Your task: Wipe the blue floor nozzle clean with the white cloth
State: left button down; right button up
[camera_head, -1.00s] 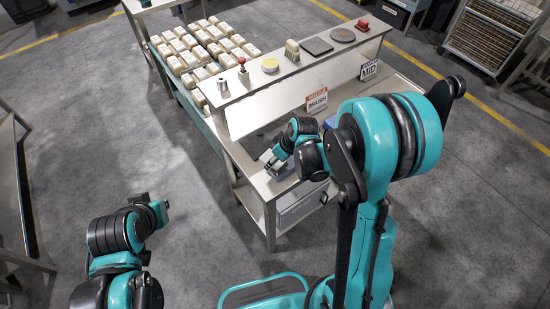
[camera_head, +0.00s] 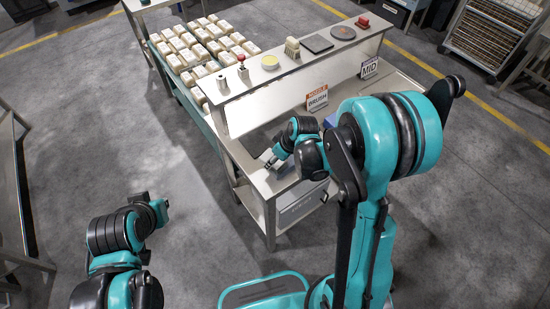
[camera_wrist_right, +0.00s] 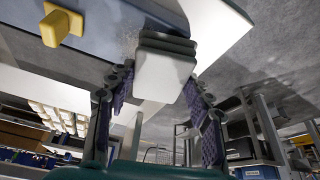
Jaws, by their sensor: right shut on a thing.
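My right gripper (camera_head: 272,165) is low over the near left part of the workbench, its fingers small in the head view. In the right wrist view its two fingers (camera_wrist_right: 160,112) are either side of a white, block-like piece, which looks like the folded white cloth (camera_wrist_right: 165,76). The cloth lies close against dark grey ridges below a broad blue-grey surface, which may be the blue floor nozzle (camera_wrist_right: 120,28); I cannot tell whether they touch. In the head view a blue patch (camera_head: 330,122) shows behind my right arm. My left gripper (camera_head: 150,205) hangs left of the bench, fingers unclear.
The workbench has a raised shelf (camera_head: 290,70) with a yellow disc (camera_head: 270,62), a brush-like block (camera_head: 292,48) and dark plates. Upright signs (camera_head: 317,98) stand behind my right gripper.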

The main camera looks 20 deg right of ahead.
aim_at(290, 157)
jog(key=shift+f+b, duration=0.55)
jog(key=shift+f, duration=0.1)
jog(key=shift+d, duration=0.1)
jog(key=shift+w+d+r, duration=0.1)
jog(key=shift+w+d, duration=0.25)
jog(key=shift+d, duration=0.45)
jog(key=shift+w+d, duration=0.3)
jog(key=shift+d, duration=0.45)
jog(key=shift+w+d+b, duration=0.25)
jog(key=shift+d+b, duration=0.05)
jog(key=shift+d, duration=0.4)
jog(key=shift+w+d+b, duration=0.25)
jog(key=shift+d, duration=0.55)
jog(key=shift+s+a+b, duration=0.25)
jog(key=shift+s+a, duration=0.05)
jog(key=shift+a, duration=0.5)
jog(key=shift+s+a+b, duration=0.2)
jog(key=shift+s+a, duration=0.1)
jog(key=shift+a, duration=0.45)
jog(key=shift+s+a, duration=0.3)
jog(key=shift+a, duration=0.55)
jog(key=shift+s+a, duration=0.3)
jog(key=shift+a, duration=0.5)
